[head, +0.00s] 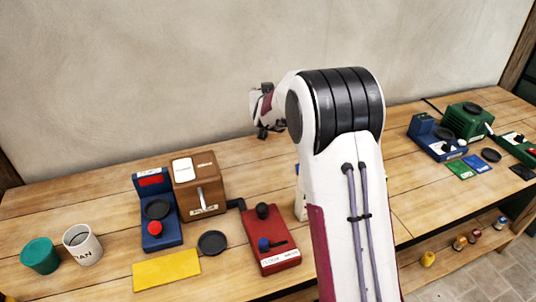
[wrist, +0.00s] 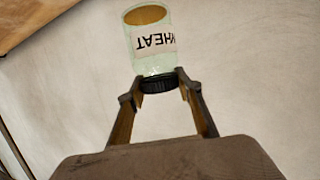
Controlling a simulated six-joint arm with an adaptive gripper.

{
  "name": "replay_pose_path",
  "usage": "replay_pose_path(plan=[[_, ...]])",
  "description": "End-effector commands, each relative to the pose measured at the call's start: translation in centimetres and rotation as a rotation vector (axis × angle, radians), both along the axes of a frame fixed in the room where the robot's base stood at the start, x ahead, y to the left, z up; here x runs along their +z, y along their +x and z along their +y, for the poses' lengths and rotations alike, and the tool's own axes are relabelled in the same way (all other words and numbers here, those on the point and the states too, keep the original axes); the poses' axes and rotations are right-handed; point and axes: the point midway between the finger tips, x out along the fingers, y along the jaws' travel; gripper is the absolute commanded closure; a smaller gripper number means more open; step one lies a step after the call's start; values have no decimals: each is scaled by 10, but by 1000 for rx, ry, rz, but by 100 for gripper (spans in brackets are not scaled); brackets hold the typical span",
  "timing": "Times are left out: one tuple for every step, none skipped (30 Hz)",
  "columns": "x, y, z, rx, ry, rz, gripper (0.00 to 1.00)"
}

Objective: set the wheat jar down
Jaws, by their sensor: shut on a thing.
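The wheat jar (wrist: 152,40) shows in the wrist view. It is clear glass with a white label, golden-brown contents at its far end and a black lid at the near end. My gripper (wrist: 160,84) is shut on the black lid, one finger on each side. The label reads upside down in this view. A plain wall is behind the jar, and no surface touches it there. In the head view my arm stands in front of the bench, and I cannot make out the jar or fingertips.
The wooden bench (head: 105,205) carries a brown mill (head: 200,203), blue stand (head: 172,231), red control box (head: 268,257), yellow mat (head: 167,270), dark disc (head: 212,243), green cup (head: 40,255) and white cup (head: 90,246). Green and blue machines stand right. Bare wood lies front right of my arm (head: 430,200).

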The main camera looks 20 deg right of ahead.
Motion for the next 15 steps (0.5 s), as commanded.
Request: replay_pose_path(plan=[[1,-1,-11,-14,-1,-3,95],[2,-2,-17,-21,-1,-3,95],[-9,-1,-14,-16,-1,1,95],[-14,-1,-13,-16,0,1,95],[-19,-1,-13,-15,-1,1,95],[-24,-1,-13,-16,-1,0,95],[-27,-1,-13,-16,0,-1,95],[-32,-1,-13,-16,-1,0,95],[-36,-1,-13,-15,-2,-1,95],[-40,-1,-13,-15,-2,-1,95],[-42,-1,-12,-16,-1,-1,95],[-45,-1,-12,-16,0,-1,95],[-46,-1,-12,-16,0,-2,95],[-47,-1,-12,-15,0,-3,95],[-48,-1,-12,-15,0,-4,95]])
